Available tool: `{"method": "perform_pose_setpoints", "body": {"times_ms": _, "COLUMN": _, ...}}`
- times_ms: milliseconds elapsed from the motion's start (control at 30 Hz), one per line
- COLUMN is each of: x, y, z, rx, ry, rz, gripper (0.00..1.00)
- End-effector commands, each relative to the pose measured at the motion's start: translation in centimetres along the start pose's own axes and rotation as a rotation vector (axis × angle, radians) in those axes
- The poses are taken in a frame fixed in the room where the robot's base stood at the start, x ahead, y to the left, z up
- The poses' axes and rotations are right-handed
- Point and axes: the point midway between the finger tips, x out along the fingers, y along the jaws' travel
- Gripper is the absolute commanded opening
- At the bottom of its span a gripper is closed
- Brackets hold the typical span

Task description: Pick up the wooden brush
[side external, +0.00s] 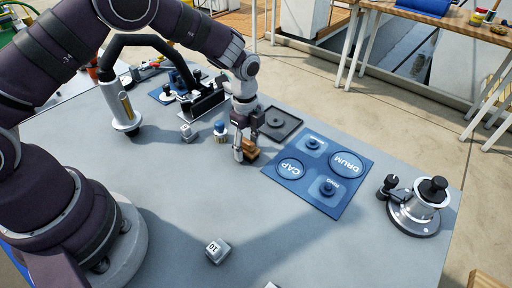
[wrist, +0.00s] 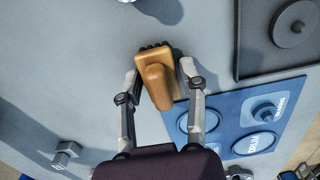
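The wooden brush (wrist: 157,78) is a tan-brown block with a raised rounded grip and some dark bristles at its far edge. It lies on the grey table, just left of the blue mat. In the side external view the brush (side external: 251,150) is partly hidden by my gripper (side external: 244,156), which points down at it. In the wrist view my gripper (wrist: 159,79) is open, with one finger on each side of the brush. The fingertips are close to its sides; I cannot tell whether they touch.
A blue mat (side external: 300,199) with labelled discs and knobs lies right of the brush. A dark square tray (side external: 276,123) is behind it. A small blue-topped object (side external: 220,130) stands close by on the left. A metal device (side external: 418,206) stands at right. The front table is mostly clear.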

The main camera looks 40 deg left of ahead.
Motion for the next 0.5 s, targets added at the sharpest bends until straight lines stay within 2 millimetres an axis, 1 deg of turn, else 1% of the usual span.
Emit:
{"method": "perform_pose_setpoints", "body": {"times_ms": 33, "x": -0.01, "y": 0.0, "z": 0.0, "rx": 0.0, "ry": 0.0, "rz": 0.0, "gripper": 0.29}}
{"method": "perform_pose_setpoints", "body": {"times_ms": 200, "x": -0.01, "y": 0.0, "z": 0.0, "rx": 0.0, "ry": 0.0, "rz": 0.0, "gripper": 0.07}}
{"method": "perform_pose_setpoints", "body": {"times_ms": 267, "x": -0.02, "y": 0.0, "z": 0.0, "rx": 0.0, "ry": 0.0, "rz": 0.0, "gripper": 0.0}}
{"method": "perform_pose_setpoints", "body": {"times_ms": 500, "x": -0.07, "y": 0.0, "z": 0.0, "rx": 0.0, "ry": 0.0, "rz": 0.0, "gripper": 0.0}}
